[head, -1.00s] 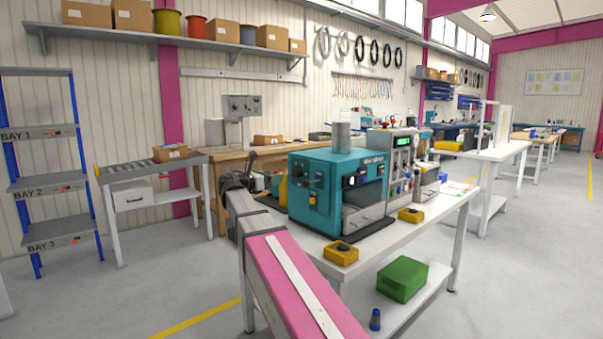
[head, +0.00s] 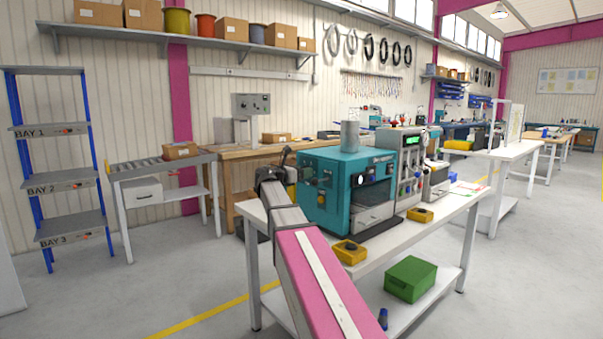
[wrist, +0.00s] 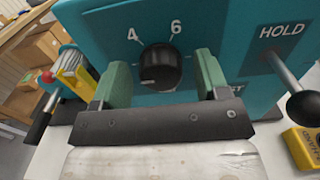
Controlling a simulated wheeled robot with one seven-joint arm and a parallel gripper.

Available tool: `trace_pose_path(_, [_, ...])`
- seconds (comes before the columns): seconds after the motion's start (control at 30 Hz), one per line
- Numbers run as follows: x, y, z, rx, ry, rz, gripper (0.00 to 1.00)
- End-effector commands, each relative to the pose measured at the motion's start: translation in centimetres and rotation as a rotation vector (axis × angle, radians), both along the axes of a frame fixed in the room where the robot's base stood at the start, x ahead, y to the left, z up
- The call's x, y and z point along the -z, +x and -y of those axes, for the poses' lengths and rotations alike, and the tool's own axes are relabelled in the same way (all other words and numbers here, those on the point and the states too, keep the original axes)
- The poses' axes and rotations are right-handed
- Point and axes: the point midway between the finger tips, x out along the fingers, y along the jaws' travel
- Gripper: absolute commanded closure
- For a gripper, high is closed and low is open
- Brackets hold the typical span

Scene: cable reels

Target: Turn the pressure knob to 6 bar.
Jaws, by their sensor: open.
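The pressure knob (wrist: 160,67) is a round black dial on the teal machine's side face, with white "4" to its upper left and "6" to its upper right. I cannot make out clearly where its pointer stands. My gripper (wrist: 161,82) is open, its two green fingers on either side of the knob with gaps between. The knob lies just beyond the dark gripper bar, roughly centred. In the head view the teal machine (head: 319,208) stands on a white bench, and my arm reaches to its left side; the gripper's fingers are hidden there.
In the wrist view a lever marked HOLD with a black ball (wrist: 303,106) sticks out to the right of my gripper. A red-tipped lever (wrist: 47,77) and a yellow item (wrist: 78,72) are at left. A yellow box (wrist: 304,148) is at lower right.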

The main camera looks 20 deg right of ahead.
Motion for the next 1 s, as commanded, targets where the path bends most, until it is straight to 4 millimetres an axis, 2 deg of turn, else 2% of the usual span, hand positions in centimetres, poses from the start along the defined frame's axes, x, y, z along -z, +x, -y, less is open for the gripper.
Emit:
trace_pose_path(0.17, [0.01, 0.00, -0.01, 0.000, 0.000, 0.000, 0.32])
trace_pose_path(0.2, [0.01, -0.01, -0.02, 0.000, 0.000, 0.000, 0.38])
trace_pose_path(0.27, [0.01, -0.01, -0.02, 0.000, 0.000, 0.000, 0.58])
trace_pose_path(0.33, [0.01, -0.01, -0.03, 0.000, 0.000, 0.000, 0.81])
trace_pose_path(0.7, [0.02, -0.04, -0.04, 0.000, 0.013, 0.032, 0.81])
trace_pose_path(1.0, [0.03, -0.13, -0.01, 0.001, 0.083, 0.202, 0.81])
